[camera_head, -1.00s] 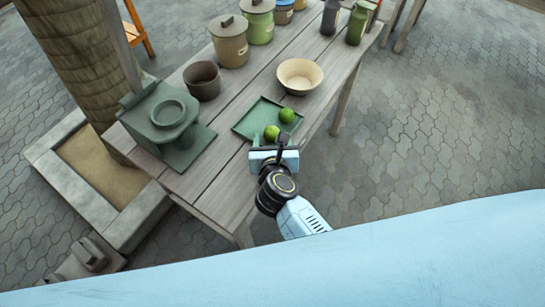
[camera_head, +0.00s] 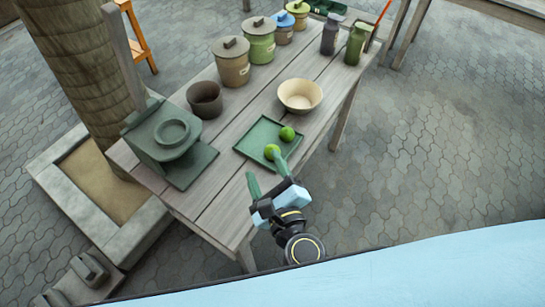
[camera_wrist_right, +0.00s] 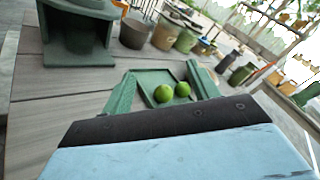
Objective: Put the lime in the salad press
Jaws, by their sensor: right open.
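Two green limes lie on a square green tray (camera_head: 247,148). The nearer lime (camera_head: 272,152) is close to the tray's near edge and the farther lime (camera_head: 287,134) is by its right side. The salad press (camera_head: 172,132) is a dark green stand with a round ring, at the table's left end. My right gripper (camera_head: 267,174) is open and empty at the tray's near side, its green fingers spread. In the right wrist view both limes, the left one (camera_wrist_right: 163,93) and the right one (camera_wrist_right: 183,89), show between the fingers. My left gripper is not in view.
A dark brown pot (camera_head: 205,100) stands right of the press. A cream bowl (camera_head: 300,96) stands behind the tray. Lidded canisters (camera_head: 231,62) and bottles (camera_head: 355,48) stand farther back. The tabletop (camera_head: 222,199) between press and tray is clear.

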